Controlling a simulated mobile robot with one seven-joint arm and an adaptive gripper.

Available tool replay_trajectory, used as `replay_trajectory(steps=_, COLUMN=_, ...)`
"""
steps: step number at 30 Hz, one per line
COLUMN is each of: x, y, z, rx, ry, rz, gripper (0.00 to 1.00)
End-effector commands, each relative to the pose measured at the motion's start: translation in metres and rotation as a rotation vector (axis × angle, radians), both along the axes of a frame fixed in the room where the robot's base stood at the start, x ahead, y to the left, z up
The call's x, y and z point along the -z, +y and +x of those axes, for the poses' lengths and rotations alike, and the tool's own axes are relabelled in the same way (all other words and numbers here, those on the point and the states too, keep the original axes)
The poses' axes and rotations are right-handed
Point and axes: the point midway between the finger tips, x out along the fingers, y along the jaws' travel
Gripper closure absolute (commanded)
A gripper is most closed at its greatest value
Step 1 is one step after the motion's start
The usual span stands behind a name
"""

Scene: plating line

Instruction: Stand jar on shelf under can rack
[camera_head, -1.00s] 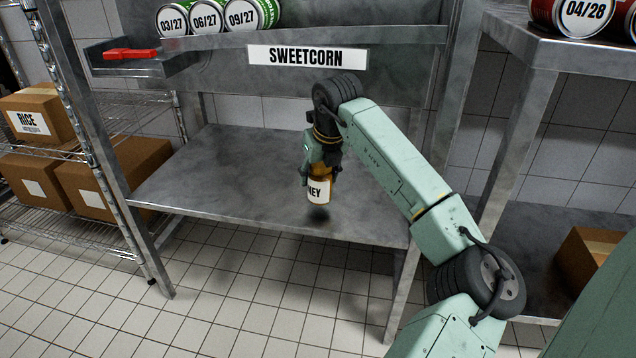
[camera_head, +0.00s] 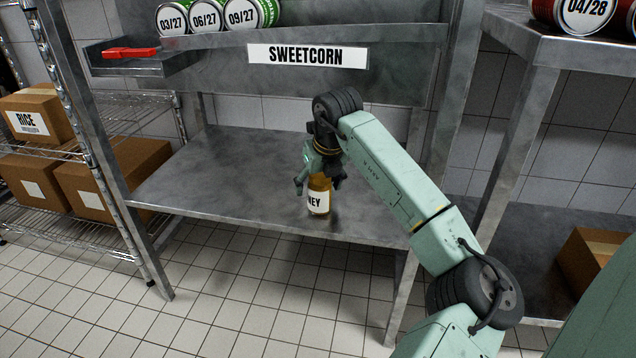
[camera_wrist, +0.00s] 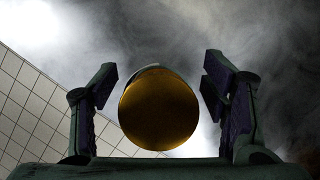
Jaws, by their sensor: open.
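The jar (camera_head: 318,198), amber with a white label reading "NEY" in its visible part, stands upright on the steel shelf (camera_head: 210,175) under the can rack (camera_head: 400,38). It is near the shelf's front edge. My gripper (camera_head: 319,183) is open around the upper part of the jar, pointing down. In the wrist view the round golden top of the jar (camera_wrist: 159,110) sits between the two spread fingers of my gripper (camera_wrist: 160,100), with a gap on each side.
Several green cans (camera_head: 207,17) lie in the rack above, over a "SWEETCORN" sign (camera_head: 308,56). A red object (camera_head: 130,53) lies in a small tray at left. Wire shelving with cardboard boxes (camera_head: 140,165) stands left. The shelf is bare left of the jar.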

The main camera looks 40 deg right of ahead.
Motion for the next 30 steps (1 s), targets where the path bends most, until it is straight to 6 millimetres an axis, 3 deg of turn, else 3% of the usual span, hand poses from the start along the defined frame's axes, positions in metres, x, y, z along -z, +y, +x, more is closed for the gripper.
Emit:
replay_trajectory(steps=7, x=-0.009, y=0.000, z=-0.002, rx=0.000, ry=-0.001, rz=-0.001, gripper=0.32)
replay_trajectory(steps=21, x=-0.095, y=0.009, z=-0.036, rx=0.002, ry=-0.001, rz=-0.003, gripper=0.32)
replay_trajectory(steps=30, x=-0.114, y=0.012, z=-0.044, rx=0.001, ry=0.001, rz=0.000, gripper=0.32)
